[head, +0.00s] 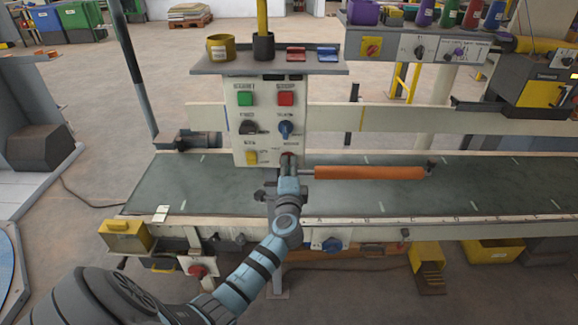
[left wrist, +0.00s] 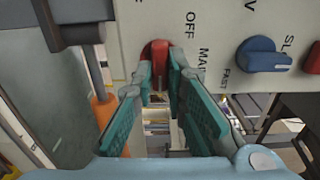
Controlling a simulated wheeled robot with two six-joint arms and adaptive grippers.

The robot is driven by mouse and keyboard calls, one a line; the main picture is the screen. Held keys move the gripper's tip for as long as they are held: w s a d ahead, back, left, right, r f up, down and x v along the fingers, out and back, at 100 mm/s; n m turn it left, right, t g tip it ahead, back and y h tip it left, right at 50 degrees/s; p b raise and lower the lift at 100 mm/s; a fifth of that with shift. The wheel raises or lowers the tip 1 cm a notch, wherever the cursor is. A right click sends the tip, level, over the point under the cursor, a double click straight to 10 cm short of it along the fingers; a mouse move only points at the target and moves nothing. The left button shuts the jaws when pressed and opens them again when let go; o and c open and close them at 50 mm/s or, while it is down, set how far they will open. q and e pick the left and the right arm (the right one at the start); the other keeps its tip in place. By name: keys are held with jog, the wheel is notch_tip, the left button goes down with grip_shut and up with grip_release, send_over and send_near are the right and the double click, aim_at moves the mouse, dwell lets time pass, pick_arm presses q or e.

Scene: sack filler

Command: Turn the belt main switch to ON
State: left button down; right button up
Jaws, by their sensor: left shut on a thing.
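The cream control panel (head: 266,115) stands behind the conveyor belt. Its red main switch knob (left wrist: 159,62) sits at the panel edge in the left wrist view, with the words OFF and MAIN beside it. The knob's bar runs about up and down in that view. My left gripper (left wrist: 160,82) has its teal fingertips on either side of the knob and is shut on it. In the head view my left gripper (head: 288,170) reaches the panel's lower right and hides most of the knob. My right gripper is not in view.
A blue speed knob (head: 285,129), a red button (head: 286,98), a green button (head: 245,98) and a yellow switch (head: 251,157) share the panel. An orange bar (head: 370,172) lies right of my gripper over the green belt (head: 185,185). A shelf (head: 330,68) tops the panel.

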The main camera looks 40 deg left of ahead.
pick_arm(q)
jog(key=shift+f, duration=0.1)
jog(key=c, duration=1.6)
grip_release()
jog(key=v, duration=1.2)
